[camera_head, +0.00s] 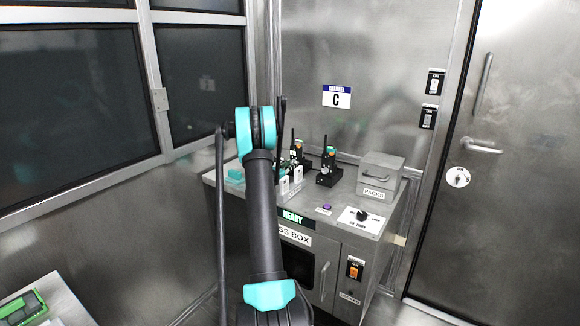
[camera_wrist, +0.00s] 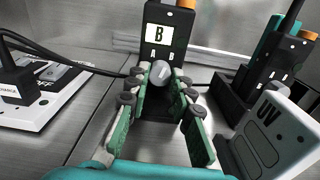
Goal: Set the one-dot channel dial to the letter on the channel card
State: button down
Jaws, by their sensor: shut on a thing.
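The channel card (camera_head: 336,96) on the back wall reads "CHANNEL" with a large letter C. In the wrist view, a black radio (camera_wrist: 153,20) stands upright with a white window showing the letter B. A grey round dial (camera_wrist: 161,72) sits low on its front. My gripper (camera_wrist: 159,82) has its fingers closed on this dial from both sides. In the head view my arm hides the gripper and the dial.
A second black radio (camera_wrist: 276,62) stands to the right in the wrist view, behind a white block marked UV (camera_wrist: 268,138). A white charger strip (camera_wrist: 42,105) with a black plug and cable lies at left. In the head view, a metal box marked PACKS (camera_head: 381,175) is on the counter.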

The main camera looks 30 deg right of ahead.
jog(key=m, duration=0.3)
jog(key=shift+m, duration=2.1)
jog(key=c, duration=1.3)
grip_release()
